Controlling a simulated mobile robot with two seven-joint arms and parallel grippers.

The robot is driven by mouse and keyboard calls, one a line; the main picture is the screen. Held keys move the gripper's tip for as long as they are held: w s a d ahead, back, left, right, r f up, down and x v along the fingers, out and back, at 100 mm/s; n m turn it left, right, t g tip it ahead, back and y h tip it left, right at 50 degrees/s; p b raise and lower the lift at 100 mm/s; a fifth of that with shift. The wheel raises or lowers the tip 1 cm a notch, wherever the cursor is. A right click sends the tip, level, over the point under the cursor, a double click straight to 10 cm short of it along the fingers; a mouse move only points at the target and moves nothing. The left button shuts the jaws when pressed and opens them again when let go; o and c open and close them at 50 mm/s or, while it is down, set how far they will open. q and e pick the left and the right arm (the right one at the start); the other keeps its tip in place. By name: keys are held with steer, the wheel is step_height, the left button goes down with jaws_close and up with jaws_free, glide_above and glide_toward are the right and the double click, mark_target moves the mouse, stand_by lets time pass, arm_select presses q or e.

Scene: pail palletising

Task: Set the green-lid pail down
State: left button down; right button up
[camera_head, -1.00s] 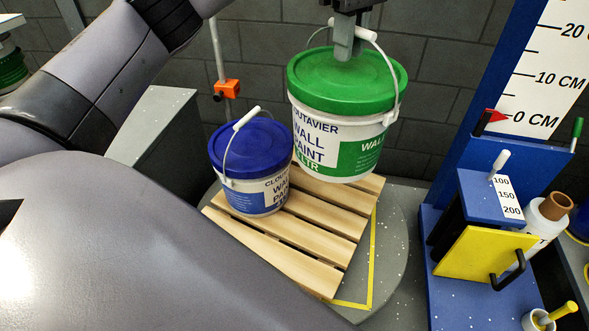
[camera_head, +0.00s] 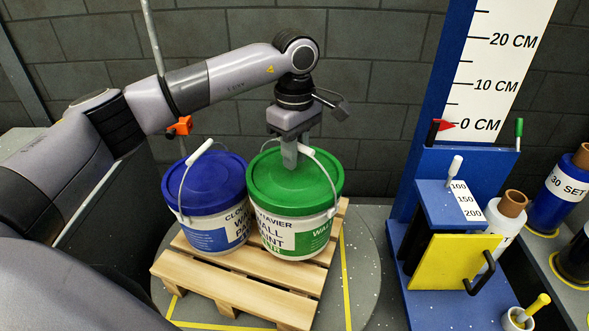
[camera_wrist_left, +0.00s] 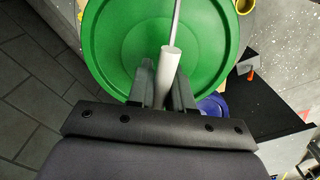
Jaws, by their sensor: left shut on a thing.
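The green-lid pail (camera_head: 290,218) is upright at the pallet's back right, beside the blue-lid pail (camera_head: 207,205). Whether its base touches the slats I cannot tell for certain. My left gripper (camera_head: 290,158) is above the green lid, shut on the pail's white handle grip. In the left wrist view the green lid (camera_wrist_left: 125,42) fills the top, and the white grip (camera_wrist_left: 168,68) sits between the fingers of my left gripper (camera_wrist_left: 165,85). The wooden pallet (camera_head: 225,287) stands on a round grey platform (camera_head: 368,262). My right gripper is not in view.
A blue stand (camera_head: 424,170) with a centimetre scale (camera_head: 500,70) and a yellow panel (camera_head: 452,276) is to the right. A white roll-like container (camera_head: 502,222) stands beside it. An orange clamp on a pole (camera_head: 180,126) is behind the blue-lid pail. The pallet's front slats are bare.

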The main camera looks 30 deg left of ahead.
mark_target(295, 172)
arm_select(q)
step_height(295, 172, down, 4)
steer(key=shift+f, duration=0.1)
steer(key=shift+f+b, duration=0.15)
steer(key=shift+b, duration=0.15)
steer(key=c, duration=1)
jaws_free()
steer(key=shift+c, duration=0.2)
step_height(295, 172, up, 12)
steer(key=shift+r+p, duration=0.25)
steer(key=shift+p, duration=0.35)
